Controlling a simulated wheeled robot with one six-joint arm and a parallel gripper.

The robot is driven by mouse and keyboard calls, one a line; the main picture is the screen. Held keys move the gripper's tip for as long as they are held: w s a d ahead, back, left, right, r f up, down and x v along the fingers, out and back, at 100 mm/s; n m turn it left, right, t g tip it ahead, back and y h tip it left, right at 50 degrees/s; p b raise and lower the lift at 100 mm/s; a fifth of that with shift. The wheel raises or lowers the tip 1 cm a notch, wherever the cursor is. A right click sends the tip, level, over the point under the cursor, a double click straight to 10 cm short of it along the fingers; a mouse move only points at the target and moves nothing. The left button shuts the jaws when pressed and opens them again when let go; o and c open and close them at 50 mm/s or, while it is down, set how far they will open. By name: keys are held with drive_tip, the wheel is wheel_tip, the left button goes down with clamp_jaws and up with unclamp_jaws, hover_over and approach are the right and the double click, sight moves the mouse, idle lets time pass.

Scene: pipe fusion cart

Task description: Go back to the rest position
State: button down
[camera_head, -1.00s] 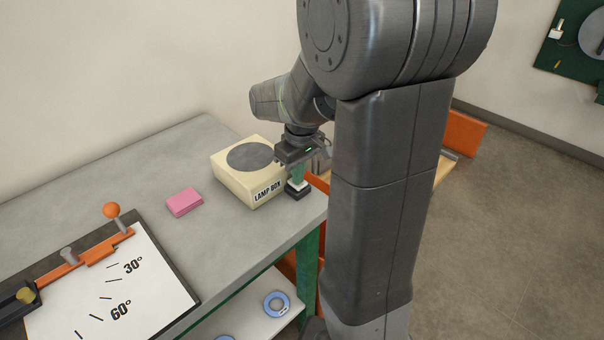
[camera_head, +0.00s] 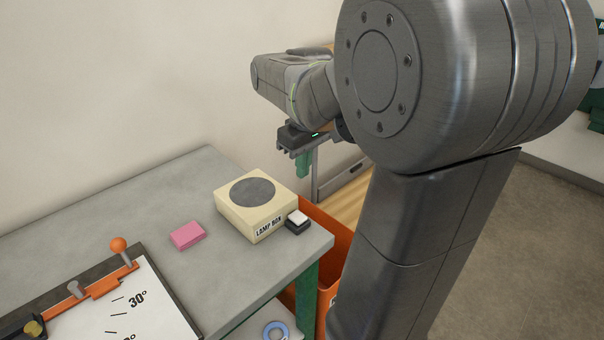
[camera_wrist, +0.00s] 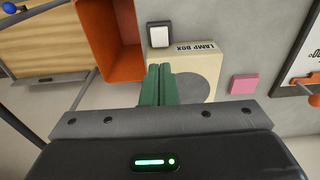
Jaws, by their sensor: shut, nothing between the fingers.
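My gripper (camera_head: 304,164) has green fingers and is raised in the air above and behind the lamp box, near the table's right end. In the wrist view its green fingers (camera_wrist: 159,84) are together with nothing between them. The cream lamp box (camera_head: 266,216) with a dark round top sits on the grey table. A small dark block with a white top, a switch by its look (camera_head: 298,222), stands beside the box's right side. My gripper is apart from both.
A pink block (camera_head: 187,235) lies left of the lamp box on the grey table (camera_head: 150,205). An angle board (camera_head: 150,310) with an orange-knobbed lever is at the front left. An orange bin (camera_head: 335,240) stands beyond the table's right end. The wall is behind.

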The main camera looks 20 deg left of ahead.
idle(0.3)
hover_over(300, 219)
wheel_tip(300, 219, down, 9)
drive_tip(key=shift+f, duration=0.1)
drive_tip(key=shift+w+a+r+g+h+b, duration=0.25)
drive_tip(key=shift+a+h+b, duration=0.15)
drive_tip(key=shift+h, duration=0.2)
drive_tip(key=shift+w+a+r+g+h+b, duration=0.1)
drive_tip(key=shift+w+a+g+h+b, duration=0.15)
drive_tip(key=shift+a+h, duration=0.3)
wheel_tip(300, 219, up, 7)
drive_tip(key=shift+a+f, duration=0.2)
drive_tip(key=shift+a, duration=0.15)
drive_tip(key=shift+w, duration=0.15)
